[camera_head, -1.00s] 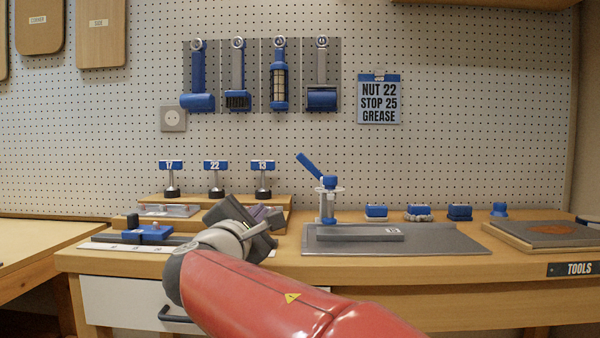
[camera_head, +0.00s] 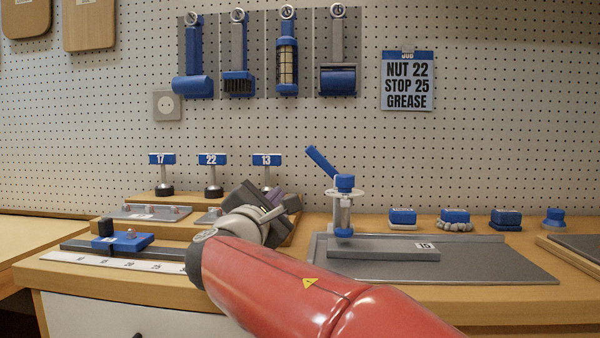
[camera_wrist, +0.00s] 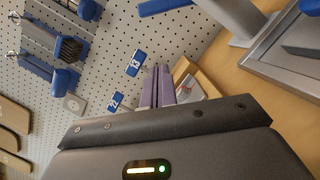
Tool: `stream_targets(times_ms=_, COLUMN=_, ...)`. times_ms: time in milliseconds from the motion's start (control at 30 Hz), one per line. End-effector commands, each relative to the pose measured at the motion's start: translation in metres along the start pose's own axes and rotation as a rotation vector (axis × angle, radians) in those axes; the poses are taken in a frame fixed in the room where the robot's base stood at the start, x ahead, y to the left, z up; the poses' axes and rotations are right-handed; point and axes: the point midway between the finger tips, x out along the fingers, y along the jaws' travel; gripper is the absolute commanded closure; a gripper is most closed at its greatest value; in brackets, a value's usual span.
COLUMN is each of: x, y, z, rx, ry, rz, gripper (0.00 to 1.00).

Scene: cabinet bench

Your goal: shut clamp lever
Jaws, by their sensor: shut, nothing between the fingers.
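The clamp (camera_head: 343,205) stands upright at the back left of the grey metal plate. Its blue lever (camera_head: 321,160) is raised and slants up to the left from the blue head. My gripper (camera_head: 280,197) is to the left of the clamp, apart from it, in front of the stepped wooden rack. In the wrist view its purple fingers (camera_wrist: 157,87) are together and empty. The wrist view shows a blue bar at the top edge; I cannot tell whether it is the lever.
A grey block marked 15 (camera_head: 383,247) lies on the grey plate (camera_head: 470,270) beside the clamp foot. Several blue-topped pieces (camera_head: 455,217) stand behind the plate. Number posts (camera_head: 213,175) stand on the rack at left. A blue slider (camera_head: 122,240) sits on a rail. Tools (camera_head: 287,60) hang above.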

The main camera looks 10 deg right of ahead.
Motion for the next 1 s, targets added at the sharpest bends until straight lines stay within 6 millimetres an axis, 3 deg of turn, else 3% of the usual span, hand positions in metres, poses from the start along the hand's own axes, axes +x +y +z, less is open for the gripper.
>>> stream_targets(times_ms=167, x=0.018, y=0.0, z=0.0, rx=-0.002, ry=0.0, rz=-0.002, gripper=1.0)
stream_targets(times_ms=567, x=0.102, y=0.0, z=0.001, rx=-0.001, ry=-0.002, rz=-0.003, gripper=1.0)
stream_targets(times_ms=733, x=0.106, y=0.001, z=0.028, rx=0.001, ry=-0.002, rz=0.0, gripper=1.0)
stream_targets(times_ms=1000, x=0.109, y=0.0, z=0.039, rx=0.0, ry=0.0, rz=-0.001, gripper=1.0)
